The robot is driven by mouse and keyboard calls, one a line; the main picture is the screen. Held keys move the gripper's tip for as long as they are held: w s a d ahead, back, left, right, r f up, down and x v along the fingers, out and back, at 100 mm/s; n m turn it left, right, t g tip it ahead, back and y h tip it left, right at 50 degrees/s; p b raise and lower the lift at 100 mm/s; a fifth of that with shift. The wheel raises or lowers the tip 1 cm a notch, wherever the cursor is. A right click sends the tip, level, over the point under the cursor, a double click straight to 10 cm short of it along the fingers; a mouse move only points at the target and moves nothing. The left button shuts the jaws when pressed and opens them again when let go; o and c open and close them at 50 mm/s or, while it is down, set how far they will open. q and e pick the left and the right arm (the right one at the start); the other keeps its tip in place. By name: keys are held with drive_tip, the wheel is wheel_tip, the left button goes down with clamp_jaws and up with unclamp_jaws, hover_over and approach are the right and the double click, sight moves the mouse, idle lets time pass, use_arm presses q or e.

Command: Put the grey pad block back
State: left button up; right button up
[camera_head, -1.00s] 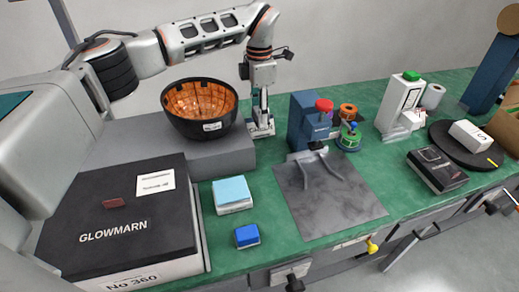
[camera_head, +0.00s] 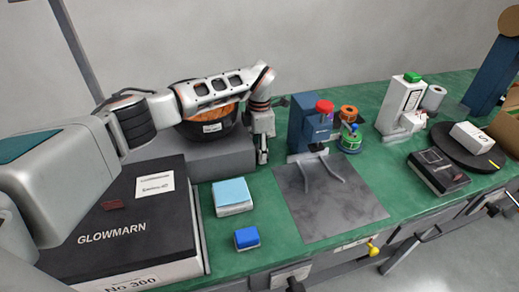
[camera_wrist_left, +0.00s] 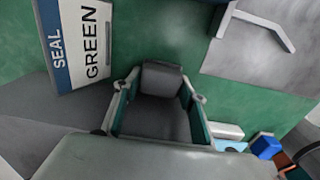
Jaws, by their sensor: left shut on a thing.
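My left gripper (camera_head: 263,157) points down over the green bench, just right of the grey step and left of the blue clamp stand. It is shut on the grey pad block (camera_wrist_left: 161,80), which shows between its two fingers in the left wrist view. In the head view the block is too small and covered to make out clearly. I cannot tell whether the block touches the bench. My right gripper is not in view.
A dark bowl (camera_head: 212,130) sits on the grey step (camera_head: 232,160), partly behind my arm. A blue clamp stand (camera_head: 302,125), grey mat (camera_head: 325,205), light-blue pad block (camera_head: 232,192) and small blue block (camera_head: 246,238) are nearby. A SEAL GREEN label (camera_wrist_left: 80,45) lies left in the wrist view.

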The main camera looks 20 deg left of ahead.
use_arm(q)
drive_tip(key=o, duration=1.1)
wheel_tip(320, 180, up, 12)
drive_tip(key=shift+r, duration=0.15)
idle(0.4)
